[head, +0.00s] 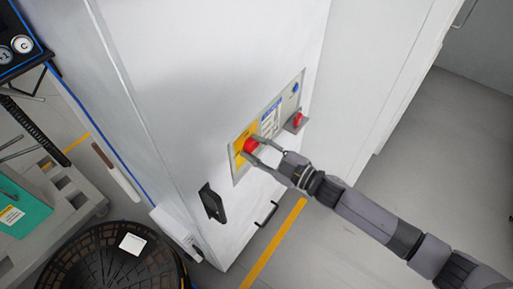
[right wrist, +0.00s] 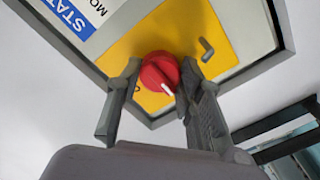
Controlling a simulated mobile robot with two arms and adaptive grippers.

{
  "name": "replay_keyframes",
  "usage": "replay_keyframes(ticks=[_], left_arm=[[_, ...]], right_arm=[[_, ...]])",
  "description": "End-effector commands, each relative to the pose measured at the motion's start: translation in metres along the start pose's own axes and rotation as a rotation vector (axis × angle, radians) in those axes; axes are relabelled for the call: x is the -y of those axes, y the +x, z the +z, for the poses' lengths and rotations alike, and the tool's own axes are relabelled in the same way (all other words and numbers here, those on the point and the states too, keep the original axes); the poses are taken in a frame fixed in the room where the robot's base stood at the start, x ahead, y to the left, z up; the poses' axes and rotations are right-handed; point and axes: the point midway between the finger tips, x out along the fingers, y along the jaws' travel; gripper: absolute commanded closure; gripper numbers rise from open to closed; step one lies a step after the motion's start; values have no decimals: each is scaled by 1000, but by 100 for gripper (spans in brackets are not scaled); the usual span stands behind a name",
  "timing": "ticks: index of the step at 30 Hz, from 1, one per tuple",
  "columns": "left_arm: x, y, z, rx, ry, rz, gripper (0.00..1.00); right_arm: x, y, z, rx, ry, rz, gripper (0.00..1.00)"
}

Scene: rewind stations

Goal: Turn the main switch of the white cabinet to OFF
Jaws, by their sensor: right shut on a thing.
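The white cabinet (head: 190,95) fills the middle of the head view. On its front is a grey-framed panel with a yellow plate (head: 239,162) at its left end. The red main switch knob (head: 250,145) sits on that plate. In the right wrist view the knob (right wrist: 153,68) is round, with a white mark near its lower right edge. My right gripper (right wrist: 157,77) has one finger on each side of the knob and is shut on it. The plate's lettering is mostly hidden or too small to read. My left gripper is not in view.
A black handle (head: 212,203) is on the cabinet below left. A round black basket (head: 92,268) stands at lower left. Floor is free at right.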

Motion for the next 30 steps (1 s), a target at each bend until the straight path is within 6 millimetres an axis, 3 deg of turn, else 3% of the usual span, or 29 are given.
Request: replay_keyframes(ticks=[9, 20, 23, 30], left_arm=[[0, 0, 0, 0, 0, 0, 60], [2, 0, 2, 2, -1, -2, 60], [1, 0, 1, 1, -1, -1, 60], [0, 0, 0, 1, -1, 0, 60]], right_arm=[[0, 0, 0, 1, -1, -1, 46], [0, -4, 0, 1, 0, -1, 46], [0, -16, 2, 3, 0, -1, 46], [1, -66, 2, 5, 1, -2, 46]])
